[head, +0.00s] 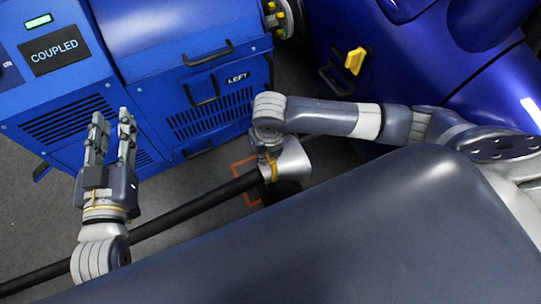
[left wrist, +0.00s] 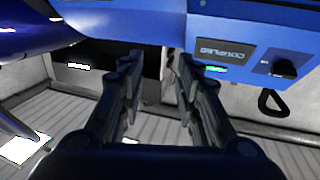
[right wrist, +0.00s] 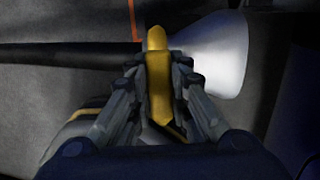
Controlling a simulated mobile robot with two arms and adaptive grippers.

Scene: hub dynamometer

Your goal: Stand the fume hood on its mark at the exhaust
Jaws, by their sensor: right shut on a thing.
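The fume hood (head: 292,160) is a silver cone on a black hose (head: 190,208), with a yellow grip (right wrist: 158,85). It also shows in the right wrist view (right wrist: 218,58). My right gripper (right wrist: 158,70) is shut on the yellow grip. The hood's wide end faces right in the head view. An orange outlined mark (head: 237,163) is on the floor, partly hidden behind the hose and hood; a piece of orange line shows in the right wrist view (right wrist: 133,20). I cannot tell whether the hood touches the floor. My left gripper (head: 112,117) is open and empty.
A blue dynamometer cabinet (head: 140,85) with a COUPLED display (head: 54,50) stands at upper left. A glossy blue car body (head: 420,60) is at upper right. A yellow handle (head: 355,61) is near it. Grey floor shows between them.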

